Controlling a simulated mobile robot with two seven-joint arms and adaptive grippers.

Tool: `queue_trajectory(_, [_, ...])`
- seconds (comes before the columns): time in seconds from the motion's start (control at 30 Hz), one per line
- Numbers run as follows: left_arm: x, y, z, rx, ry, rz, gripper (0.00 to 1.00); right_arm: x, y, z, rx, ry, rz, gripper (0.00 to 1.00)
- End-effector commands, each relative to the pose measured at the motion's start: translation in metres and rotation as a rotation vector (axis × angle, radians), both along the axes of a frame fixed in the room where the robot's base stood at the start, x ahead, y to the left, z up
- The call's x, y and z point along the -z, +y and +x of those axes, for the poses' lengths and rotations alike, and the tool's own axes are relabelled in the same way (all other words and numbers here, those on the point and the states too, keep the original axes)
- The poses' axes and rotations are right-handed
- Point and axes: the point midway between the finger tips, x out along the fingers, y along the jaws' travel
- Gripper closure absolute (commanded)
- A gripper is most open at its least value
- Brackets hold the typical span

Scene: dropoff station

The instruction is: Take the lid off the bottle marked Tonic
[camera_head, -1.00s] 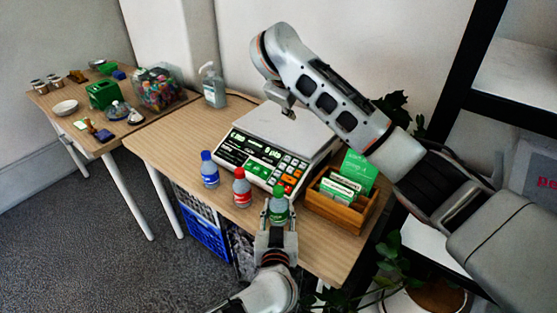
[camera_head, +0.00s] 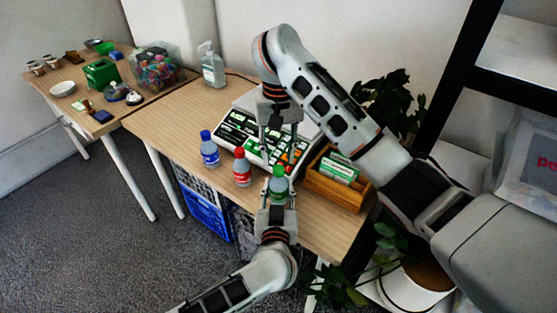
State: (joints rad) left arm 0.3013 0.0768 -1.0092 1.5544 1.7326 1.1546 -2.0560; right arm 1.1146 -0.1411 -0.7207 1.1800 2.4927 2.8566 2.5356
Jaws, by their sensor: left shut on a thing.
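Three small bottles stand at the table's front edge: a blue-lidded one (camera_head: 209,150), a red-lidded one (camera_head: 241,168) and a green-lidded one (camera_head: 278,187). Their label words are too small to read, so I cannot tell which is marked Tonic. My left gripper (camera_head: 278,202) is shut on the green-lidded bottle from the front, low on its body. The green lid (camera_head: 279,171) is on the bottle, which looks upright. My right gripper (camera_head: 277,153) points down just above and behind this lid in the picture, its fingers apart and empty.
A wooden box of cards (camera_head: 337,190) is to the right. A pump bottle (camera_head: 213,70) stands at the back. A dark shelf frame (camera_head: 458,75) rises at right.

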Motion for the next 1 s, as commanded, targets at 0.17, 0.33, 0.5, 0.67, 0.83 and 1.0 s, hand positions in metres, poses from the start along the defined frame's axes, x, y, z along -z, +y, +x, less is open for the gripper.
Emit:
queue_trajectory(0.17, [0.000,0.000,0.000,0.000,0.000,0.000,1.00,0.022,0.002,-0.001,-0.003,0.002,0.004,0.67])
queue_trajectory(0.33, [0.000,0.000,0.000,0.000,0.000,0.000,1.00,0.032,0.001,0.000,-0.002,0.000,0.002,0.67])
queue_trajectory(0.5, [0.000,0.000,0.000,0.000,0.000,0.000,1.00,0.037,0.000,0.000,-0.001,0.000,-0.001,0.67])
queue_trajectory(0.67, [0.000,0.000,0.000,0.000,0.000,0.000,1.00,0.037,0.000,0.000,-0.002,0.000,-0.001,0.67])
queue_trajectory(0.83, [0.000,0.000,0.000,0.000,0.000,0.000,1.00,0.037,0.000,0.000,-0.002,-0.001,-0.002,0.85])
queue_trajectory(1.0, [0.000,0.000,0.000,0.000,0.000,0.000,1.00,0.037,0.000,0.000,-0.002,-0.001,-0.002,1.00])
